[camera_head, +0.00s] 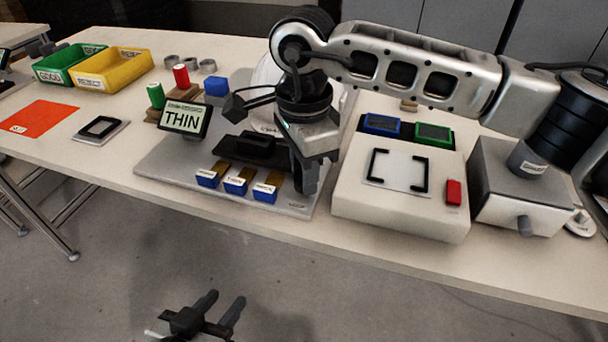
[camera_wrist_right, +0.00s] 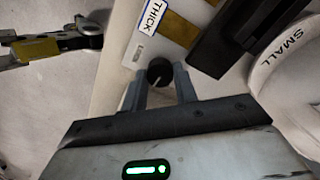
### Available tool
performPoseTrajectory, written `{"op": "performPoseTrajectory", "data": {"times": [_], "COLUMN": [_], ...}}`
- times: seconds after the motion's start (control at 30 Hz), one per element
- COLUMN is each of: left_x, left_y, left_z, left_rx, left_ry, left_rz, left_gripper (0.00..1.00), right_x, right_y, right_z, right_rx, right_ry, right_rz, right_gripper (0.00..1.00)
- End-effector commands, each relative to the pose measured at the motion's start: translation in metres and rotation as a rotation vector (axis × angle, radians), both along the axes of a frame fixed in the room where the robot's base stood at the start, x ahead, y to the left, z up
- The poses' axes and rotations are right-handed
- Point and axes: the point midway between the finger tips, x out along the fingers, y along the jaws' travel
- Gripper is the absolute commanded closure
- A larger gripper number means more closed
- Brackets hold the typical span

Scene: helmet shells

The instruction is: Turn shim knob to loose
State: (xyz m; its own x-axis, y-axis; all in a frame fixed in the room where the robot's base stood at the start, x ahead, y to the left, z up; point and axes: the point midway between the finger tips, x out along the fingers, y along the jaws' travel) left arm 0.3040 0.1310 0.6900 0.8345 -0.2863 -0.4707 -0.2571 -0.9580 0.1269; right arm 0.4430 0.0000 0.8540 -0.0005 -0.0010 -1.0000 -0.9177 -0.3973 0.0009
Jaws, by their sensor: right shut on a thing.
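The shim knob (camera_wrist_right: 160,72) is a small dark round knob with a pale line on its top, at the edge of the grey fixture plate (camera_head: 165,163). My right gripper (camera_head: 305,185) reaches down at the plate's right side. In the right wrist view its two fingers (camera_wrist_right: 160,85) are shut on the knob, one on each side. The head view hides the knob behind the gripper, and I cannot read its setting. My left gripper (camera_head: 218,308) is open and empty, low in front of the table over the floor.
A display (camera_head: 183,118) reads THIN. Several blue labelled blocks (camera_head: 237,186) sit at the plate's front. A black clamp-like part (camera_head: 255,149) and a white helmet shell (camera_head: 268,75) stand behind. A white box (camera_head: 390,205) with a red button (camera_head: 453,192) is close to the right.

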Motion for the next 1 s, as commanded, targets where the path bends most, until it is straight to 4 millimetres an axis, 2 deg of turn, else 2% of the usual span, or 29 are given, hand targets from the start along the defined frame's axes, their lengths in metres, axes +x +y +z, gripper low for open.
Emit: {"op": "performPoseTrajectory", "data": {"times": [0.67,0.7,0.77,1.0], "left_x": [0.0032,0.0034,0.0035,0.0037], "left_y": [-0.0025,-0.0025,-0.0024,-0.0022], "left_z": [-0.0060,-0.0058,-0.0057,-0.0053], "left_rx": [0.002,0.003,0.002,0.001], "left_ry": [0.004,0.004,0.003,0.001], "left_rz": [-0.011,-0.011,-0.010,-0.010], "left_gripper": [0.64,0.64,0.64,0.64], "right_x": [0.0004,0.0004,0.0004,0.0014], "right_y": [0.0007,0.0007,0.0007,0.0008], "right_z": [0.0022,0.0022,0.0021,0.0014], "right_rx": [0.004,0.004,0.004,0.005], "right_ry": [-0.001,-0.001,-0.001,-0.004], "right_rz": [0.064,0.063,0.063,0.061], "right_gripper": [0.94,0.66,0.49,0.49]}}
